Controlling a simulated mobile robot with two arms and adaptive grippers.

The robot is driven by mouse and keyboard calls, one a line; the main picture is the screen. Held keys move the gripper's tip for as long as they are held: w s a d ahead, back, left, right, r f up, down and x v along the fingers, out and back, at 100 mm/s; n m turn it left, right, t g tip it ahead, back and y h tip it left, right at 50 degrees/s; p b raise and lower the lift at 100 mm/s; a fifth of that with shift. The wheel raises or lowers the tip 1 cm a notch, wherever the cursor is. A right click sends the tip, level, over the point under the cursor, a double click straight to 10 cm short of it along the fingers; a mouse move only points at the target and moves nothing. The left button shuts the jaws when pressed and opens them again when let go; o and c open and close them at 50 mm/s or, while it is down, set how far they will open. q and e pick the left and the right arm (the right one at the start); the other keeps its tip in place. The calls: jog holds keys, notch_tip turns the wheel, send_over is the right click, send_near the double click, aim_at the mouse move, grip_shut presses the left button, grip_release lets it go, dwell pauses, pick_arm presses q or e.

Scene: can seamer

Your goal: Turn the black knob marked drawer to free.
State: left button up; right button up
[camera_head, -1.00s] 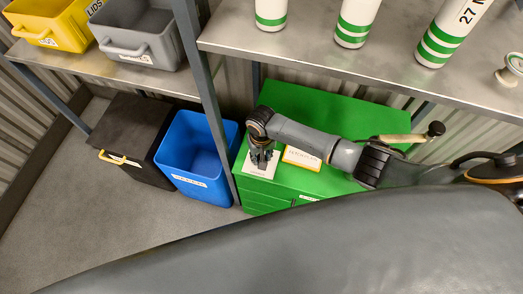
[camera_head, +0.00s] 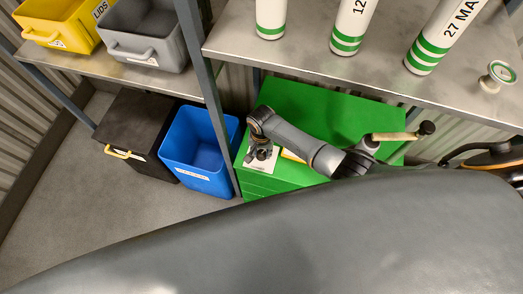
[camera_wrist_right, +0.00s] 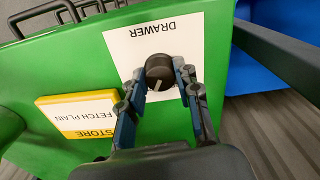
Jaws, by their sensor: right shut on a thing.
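The black round knob (camera_wrist_right: 159,70) sits on a white plate (camera_wrist_right: 125,48) that reads DRAWER, upside down in the right wrist view. A pale pointer line shows on the knob's face. My right gripper (camera_wrist_right: 160,78) has its two fingers on either side of the knob and is shut on it. In the head view my right gripper (camera_head: 262,152) is over the white plate (camera_head: 269,165) on the green cabinet (camera_head: 310,108), and it hides the knob. No mark reading free can be made out. My left gripper is not in view.
A yellow-edged sign (camera_wrist_right: 78,115) reading STORE and FETCH PLAIN lies beside the plate. A blue bin (camera_head: 195,180) and a dark box (camera_head: 135,125) stand left of the cabinet. A metal shelf (camera_head: 300,50) with white-and-green cylinders overhangs the cabinet's back.

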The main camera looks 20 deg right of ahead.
aim_at(262, 153)
jog(key=o, duration=1.1)
jog(key=shift+o, duration=0.2)
notch_tip(262, 153, up, 12)
dwell(0.3)
